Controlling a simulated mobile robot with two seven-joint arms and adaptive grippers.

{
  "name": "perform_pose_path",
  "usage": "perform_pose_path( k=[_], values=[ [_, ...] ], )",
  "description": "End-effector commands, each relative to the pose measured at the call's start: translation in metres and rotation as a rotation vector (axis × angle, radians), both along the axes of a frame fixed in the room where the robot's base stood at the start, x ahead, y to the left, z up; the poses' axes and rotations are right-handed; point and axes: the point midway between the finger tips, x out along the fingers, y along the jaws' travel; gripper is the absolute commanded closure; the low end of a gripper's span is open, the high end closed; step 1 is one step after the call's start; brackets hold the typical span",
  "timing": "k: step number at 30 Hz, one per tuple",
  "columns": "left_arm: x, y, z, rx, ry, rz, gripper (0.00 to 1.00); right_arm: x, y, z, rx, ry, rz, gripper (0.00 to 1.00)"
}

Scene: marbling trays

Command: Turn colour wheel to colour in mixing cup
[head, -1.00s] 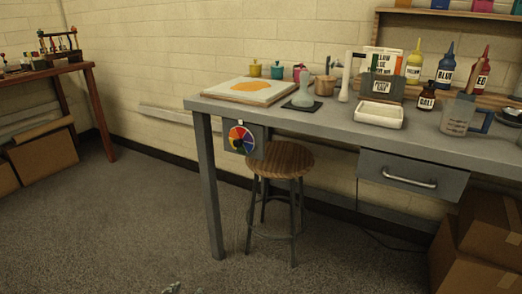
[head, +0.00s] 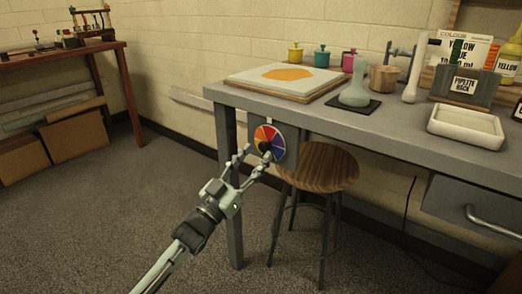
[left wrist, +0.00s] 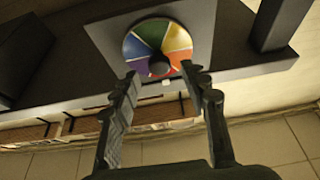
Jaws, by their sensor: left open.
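The colour wheel (head: 269,135) is a disc of coloured wedges with a dark knob, on a grey panel at the left end of the workbench. My left gripper (head: 256,157) is open in front of it, its fingertips by the wheel's lower left. In the left wrist view the wheel (left wrist: 139,46) lies just beyond the open, empty fingers (left wrist: 161,75). The knob (left wrist: 159,66) appears between the fingertips; I cannot tell whether they touch it. A pale flask-shaped vessel (head: 354,94) stands on a black pad; I cannot tell whether it is the mixing cup. My right gripper is not in view.
A wooden stool (head: 325,166) stands right of the wheel, close under the workbench (head: 340,120). A white tray (head: 467,127), pipette rack (head: 465,86) and small coloured pots (head: 322,57) are on top. Open floor lies to the left.

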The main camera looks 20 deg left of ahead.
Motion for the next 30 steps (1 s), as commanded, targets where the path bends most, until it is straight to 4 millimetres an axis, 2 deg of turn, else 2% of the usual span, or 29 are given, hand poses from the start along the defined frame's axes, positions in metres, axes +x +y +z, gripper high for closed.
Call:
perform_pose_path(
  k=[6,16,26,30],
  values=[
    [0.021,-0.008,0.009,0.0,0.0,0.0,0.55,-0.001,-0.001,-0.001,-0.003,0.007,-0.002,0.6],
    [0.024,-0.009,0.009,0.0,0.002,0.001,0.56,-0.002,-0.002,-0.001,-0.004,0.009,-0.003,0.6],
    [0.023,-0.009,0.01,0.0,0.002,0.001,0.97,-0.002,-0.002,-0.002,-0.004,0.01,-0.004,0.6],
    [0.023,-0.009,0.009,0.002,0.002,0.0,1.0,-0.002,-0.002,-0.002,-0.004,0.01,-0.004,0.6]
  ],
)
